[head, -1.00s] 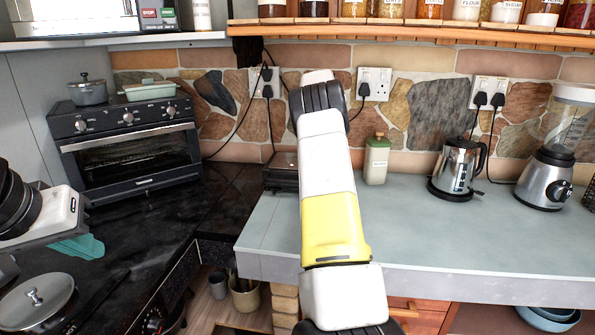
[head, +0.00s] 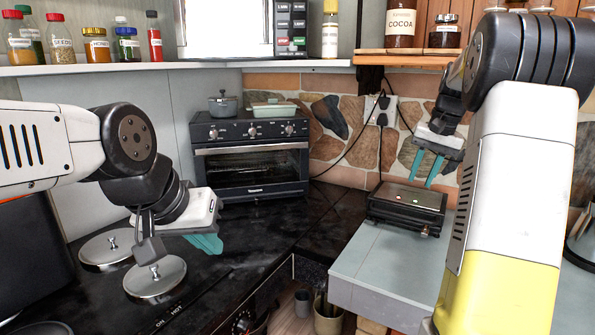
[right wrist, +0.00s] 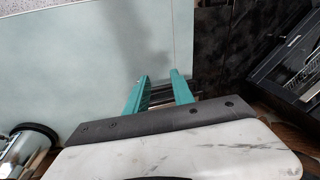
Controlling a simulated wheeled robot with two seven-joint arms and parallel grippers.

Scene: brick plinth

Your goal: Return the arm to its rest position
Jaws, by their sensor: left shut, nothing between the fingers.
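My left gripper (head: 207,243) has teal fingers closed together with nothing between them. It hangs over the black hob at the left of the head view, near two round metal lids. My right gripper (head: 427,168) is in the air above the black contact grill, with its two teal fingers apart. In the right wrist view the open fingers (right wrist: 158,88) point away over the pale blue-grey counter, with part of a dark item showing between them. My right arm's white and yellow links cover the right side of the head view.
A toaster oven (head: 250,155) stands at the back, with a pot (head: 223,104) and a dish (head: 273,110) on top. Lids (head: 155,278) lie on the hob. A shelf (head: 120,68) with jars runs above.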

